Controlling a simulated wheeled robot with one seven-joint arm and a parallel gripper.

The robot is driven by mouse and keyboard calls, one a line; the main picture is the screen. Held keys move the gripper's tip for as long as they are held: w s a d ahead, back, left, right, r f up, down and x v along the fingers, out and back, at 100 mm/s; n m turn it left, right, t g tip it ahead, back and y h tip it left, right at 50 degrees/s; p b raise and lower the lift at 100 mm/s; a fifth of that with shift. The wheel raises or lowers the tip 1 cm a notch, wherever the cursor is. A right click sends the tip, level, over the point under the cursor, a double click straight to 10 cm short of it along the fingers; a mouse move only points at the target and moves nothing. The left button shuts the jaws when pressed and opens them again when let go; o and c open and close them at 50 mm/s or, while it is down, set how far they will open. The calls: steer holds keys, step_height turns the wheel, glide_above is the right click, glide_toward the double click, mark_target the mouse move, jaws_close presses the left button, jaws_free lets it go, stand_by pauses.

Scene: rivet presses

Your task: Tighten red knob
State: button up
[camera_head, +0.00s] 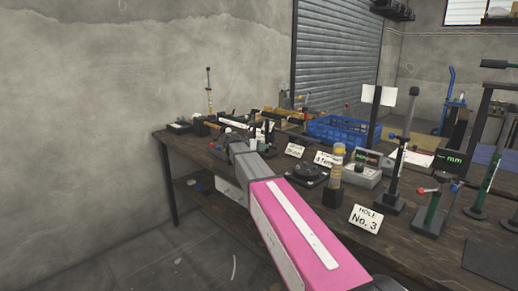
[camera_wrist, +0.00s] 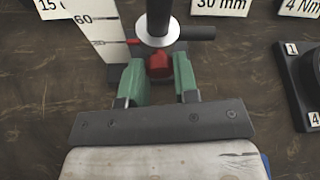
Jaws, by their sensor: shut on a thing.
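The red knob (camera_wrist: 158,66) shows in the wrist view, low on the front of a black post with a white ring (camera_wrist: 157,38). My gripper (camera_wrist: 158,75) has its two green fingers on either side of the knob, shut on it. Part of the knob is hidden between the fingers. In the head view my pink arm reaches over the workbench, and the knob cannot be made out there.
A white scale plate (camera_wrist: 93,30) marked 60 stands left of the post, and a dark bar (camera_wrist: 197,33) sticks out right. A numbered black block (camera_wrist: 302,85) lies further right. The workbench (camera_head: 300,208) also holds a blue crate (camera_head: 338,131) and a "HOLE No. 3" sign (camera_head: 366,219).

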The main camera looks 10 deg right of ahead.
steer(key=m, duration=0.1)
steer(key=m+t+y, duration=0.1)
steer(key=m+t, duration=0.1)
steer(key=shift+s+d+m+y, duration=0.1)
steer(key=shift+s+m+y, duration=0.15)
steer(key=shift+m+y, duration=0.05)
steer(key=m+t+y, duration=0.1)
steer(key=m+t, duration=0.1)
steer(key=m, duration=0.1)
steer(key=shift+m+t, duration=0.3)
stand_by(0.3)
steer(key=o, duration=0.9)
steer(key=v, duration=1)
steer(key=shift+s+a+r, duration=0.1)
steer(key=shift+s+a, duration=0.15)
